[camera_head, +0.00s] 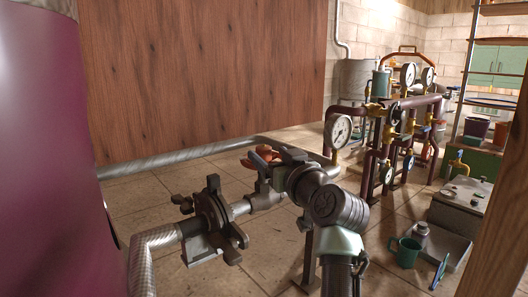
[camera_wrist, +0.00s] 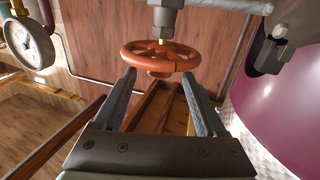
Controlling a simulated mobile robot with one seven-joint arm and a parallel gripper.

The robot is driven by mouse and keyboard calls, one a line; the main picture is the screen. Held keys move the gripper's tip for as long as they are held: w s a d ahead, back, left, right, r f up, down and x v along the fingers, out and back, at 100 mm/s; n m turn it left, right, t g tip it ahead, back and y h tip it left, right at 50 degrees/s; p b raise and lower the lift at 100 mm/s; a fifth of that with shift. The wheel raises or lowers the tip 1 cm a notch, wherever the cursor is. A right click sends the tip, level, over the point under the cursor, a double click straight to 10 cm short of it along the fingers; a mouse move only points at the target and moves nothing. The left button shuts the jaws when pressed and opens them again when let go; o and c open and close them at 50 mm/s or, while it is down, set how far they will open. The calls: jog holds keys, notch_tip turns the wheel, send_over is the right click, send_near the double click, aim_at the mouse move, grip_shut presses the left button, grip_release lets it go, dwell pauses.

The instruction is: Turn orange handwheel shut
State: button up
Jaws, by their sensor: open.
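The orange handwheel (camera_wrist: 160,57) is a round spoked wheel on a brass stem under a grey valve body (camera_wrist: 200,20). In the wrist view it sits at the top middle, just beyond the fingertips. My gripper (camera_wrist: 157,76) is open, with one finger on each side of the wheel's near rim; I cannot tell whether either finger touches it. In the head view the handwheel (camera_head: 262,157) shows only in part, behind my wrist and gripper, on the grey pipe line. My gripper (camera_head: 268,160) is largely hidden there by my own arm.
A pressure gauge (camera_head: 338,130) stands on the pipe just right of the handwheel. A flanged joint (camera_head: 214,218) is to the left, near a large purple vessel (camera_head: 55,150). Pipework with several gauges is at the back right. Tiled floor (camera_head: 130,205) lies open behind the pipe.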

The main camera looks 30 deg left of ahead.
aim_at(266, 152)
jog(key=shift+x, duration=2)
grip_shut()
